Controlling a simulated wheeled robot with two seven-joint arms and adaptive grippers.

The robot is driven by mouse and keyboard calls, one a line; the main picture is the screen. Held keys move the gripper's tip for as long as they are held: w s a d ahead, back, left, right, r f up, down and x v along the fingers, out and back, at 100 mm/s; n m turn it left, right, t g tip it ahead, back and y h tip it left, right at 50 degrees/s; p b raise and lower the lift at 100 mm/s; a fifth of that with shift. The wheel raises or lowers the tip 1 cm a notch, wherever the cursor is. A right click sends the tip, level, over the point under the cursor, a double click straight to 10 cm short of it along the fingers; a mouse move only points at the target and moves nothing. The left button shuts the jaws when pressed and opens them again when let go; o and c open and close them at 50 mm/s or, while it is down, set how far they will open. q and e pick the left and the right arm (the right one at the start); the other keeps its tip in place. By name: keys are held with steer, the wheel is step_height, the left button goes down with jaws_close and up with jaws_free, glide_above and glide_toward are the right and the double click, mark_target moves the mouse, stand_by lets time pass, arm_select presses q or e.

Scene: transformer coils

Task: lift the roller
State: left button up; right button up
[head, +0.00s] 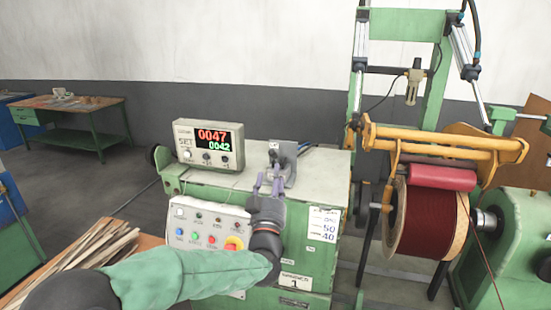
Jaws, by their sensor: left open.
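The roller (443,176) is a dark red cylinder hung from a yellow frame (440,146) at the right. It lies against the top of a large coil (430,220) wound with dark red wire between light wooden flanges. My left gripper (268,178) is open over the front of the green machine cabinet (305,235), well to the left of the roller. Its fingers are beside a small grey lever mount (288,162) on the cabinet top; I cannot tell if they touch it. My right gripper is not in view.
A display box (209,144) reading 0047 and 0042 stands on the cabinet. A button panel (205,226) with an emergency stop is on its front, close to my left forearm. Wooden strips (75,255) lie at the lower left. A green workbench (75,118) stands behind.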

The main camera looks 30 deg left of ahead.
mark_target(275, 157)
arm_select(q)
steer(key=x, duration=0.7)
steer(key=shift+w+a+r, duration=0.1)
steer(key=shift+w+a, duration=0.1)
steer(key=shift+w, duration=0.15)
jaws_close()
